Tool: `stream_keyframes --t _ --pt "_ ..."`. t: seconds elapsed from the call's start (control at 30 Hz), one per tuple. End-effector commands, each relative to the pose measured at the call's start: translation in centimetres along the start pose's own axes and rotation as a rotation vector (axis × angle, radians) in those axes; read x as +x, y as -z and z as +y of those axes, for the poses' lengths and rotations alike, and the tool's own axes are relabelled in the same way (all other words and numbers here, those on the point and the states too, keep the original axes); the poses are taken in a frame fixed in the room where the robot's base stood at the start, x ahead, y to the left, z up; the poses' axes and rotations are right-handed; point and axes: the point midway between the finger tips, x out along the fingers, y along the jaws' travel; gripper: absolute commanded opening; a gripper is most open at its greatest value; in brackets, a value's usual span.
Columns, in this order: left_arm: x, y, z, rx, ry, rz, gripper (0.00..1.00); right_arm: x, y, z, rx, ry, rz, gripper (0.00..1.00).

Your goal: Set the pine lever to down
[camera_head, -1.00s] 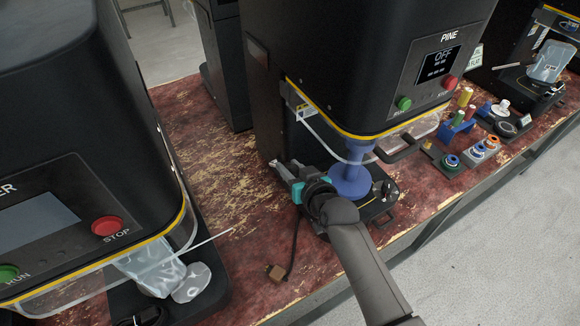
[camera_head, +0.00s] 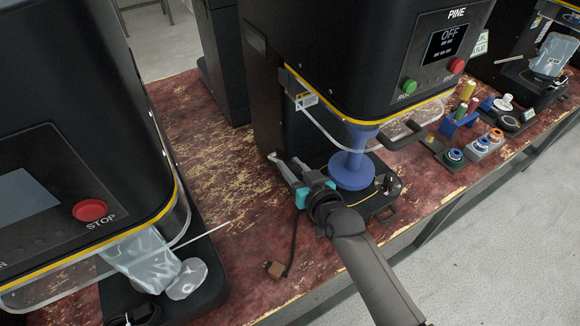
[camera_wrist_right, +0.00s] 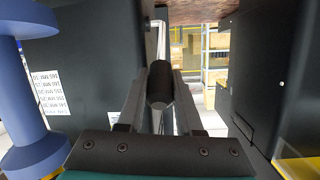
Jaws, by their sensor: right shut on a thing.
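The pine machine (camera_head: 355,60) is the black one labelled PINE; its screen reads OFF. My right gripper (camera_head: 279,162) reaches its lower left side, beside the blue spool-shaped part (camera_head: 352,172). In the right wrist view my right gripper (camera_wrist_right: 160,92) is shut on a dark cylindrical grip, which I take for the pine lever (camera_wrist_right: 160,82). A pale bar shows behind the grip. In the head view the fingers and the machine hide most of the lever, so its angle is hard to tell. My left gripper is not in view.
Another black machine (camera_head: 60,110) with a red STOP button stands at the left. A thin pale rod (camera_head: 200,234) sticks out from its side. Small coloured parts (camera_head: 480,145) stand at the right.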

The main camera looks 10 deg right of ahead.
Motion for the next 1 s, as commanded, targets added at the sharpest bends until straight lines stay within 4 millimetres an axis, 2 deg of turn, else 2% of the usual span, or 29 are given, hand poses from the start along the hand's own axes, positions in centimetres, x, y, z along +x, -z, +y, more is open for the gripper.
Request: stream_keyframes --t 0.03,0.8,1.0 --pt "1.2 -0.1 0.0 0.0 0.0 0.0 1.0 0.0 -0.8 0.3 -0.004 0.003 0.021 0.0" --pt "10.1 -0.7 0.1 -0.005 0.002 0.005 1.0 -0.7 -5.0 1.1 0.018 0.056 0.304 0.0" --pt "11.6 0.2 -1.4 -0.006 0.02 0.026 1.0 -0.8 -5.5 1.1 0.023 0.066 0.355 0.0"
